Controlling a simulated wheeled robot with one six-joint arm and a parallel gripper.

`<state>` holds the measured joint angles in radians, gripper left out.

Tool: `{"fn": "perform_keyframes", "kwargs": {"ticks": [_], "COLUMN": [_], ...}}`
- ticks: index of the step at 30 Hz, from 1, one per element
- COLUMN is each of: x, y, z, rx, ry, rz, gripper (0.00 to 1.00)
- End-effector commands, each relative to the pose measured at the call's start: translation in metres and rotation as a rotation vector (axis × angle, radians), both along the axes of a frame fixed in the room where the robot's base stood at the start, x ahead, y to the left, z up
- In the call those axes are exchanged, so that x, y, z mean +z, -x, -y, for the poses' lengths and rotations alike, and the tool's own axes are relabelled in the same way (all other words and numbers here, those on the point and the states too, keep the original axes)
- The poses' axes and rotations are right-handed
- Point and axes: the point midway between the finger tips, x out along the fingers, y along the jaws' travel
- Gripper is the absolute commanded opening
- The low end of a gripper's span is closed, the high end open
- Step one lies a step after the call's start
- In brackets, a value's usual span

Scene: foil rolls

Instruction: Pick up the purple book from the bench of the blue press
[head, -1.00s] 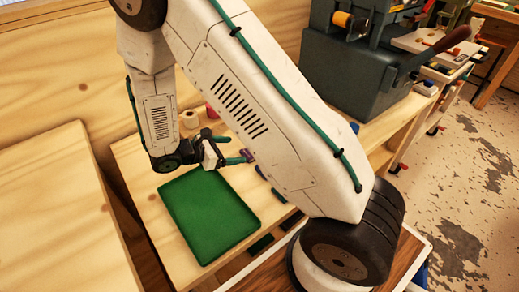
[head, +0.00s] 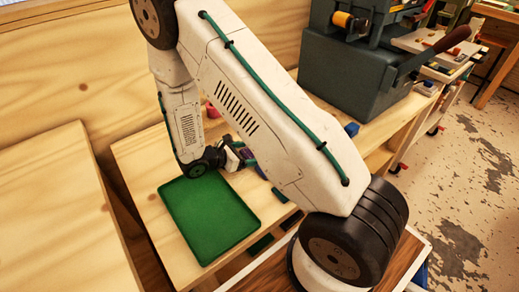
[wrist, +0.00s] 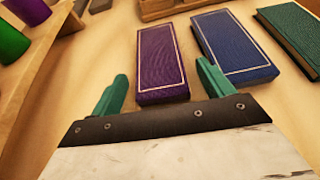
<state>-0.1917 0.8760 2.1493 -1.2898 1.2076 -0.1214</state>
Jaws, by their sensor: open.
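The purple book (wrist: 160,62) lies flat on the light wooden bench in the wrist view, with a thin pale border line on its cover. My gripper (wrist: 162,88) is open, its two green fingers spread on either side of the book's near end. The near end of the book sits between or just beyond the fingertips; I cannot tell the height gap. In the head view my gripper (head: 250,163) is low over the bench (head: 140,155), and my arm hides most of the book. The blue press (head: 355,75) stands at the bench's far right end.
A blue book (wrist: 235,45) lies close to the right of the purple one, and a dark green book (wrist: 295,35) lies further right. A green tray (head: 210,218) sits on the bench's near part. Green and purple rolls (wrist: 10,40) stand at the wrist view's left.

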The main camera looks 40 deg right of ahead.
Motion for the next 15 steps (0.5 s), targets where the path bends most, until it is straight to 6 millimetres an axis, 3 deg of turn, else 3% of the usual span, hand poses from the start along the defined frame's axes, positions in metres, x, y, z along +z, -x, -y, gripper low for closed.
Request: {"fn": "perform_keyframes", "kwargs": {"ticks": [2,7,15], "x": [0.0001,0.0003,0.0006], "y": [0.0000,-0.0001,-0.0002], "z": [-0.0003,-0.0004,-0.0006], "rx": [0.000,0.000,0.000], "ry": [0.000,0.000,0.000], "rz": [0.000,0.000,0.000], "gripper": [0.80,0.33,0.30]}}
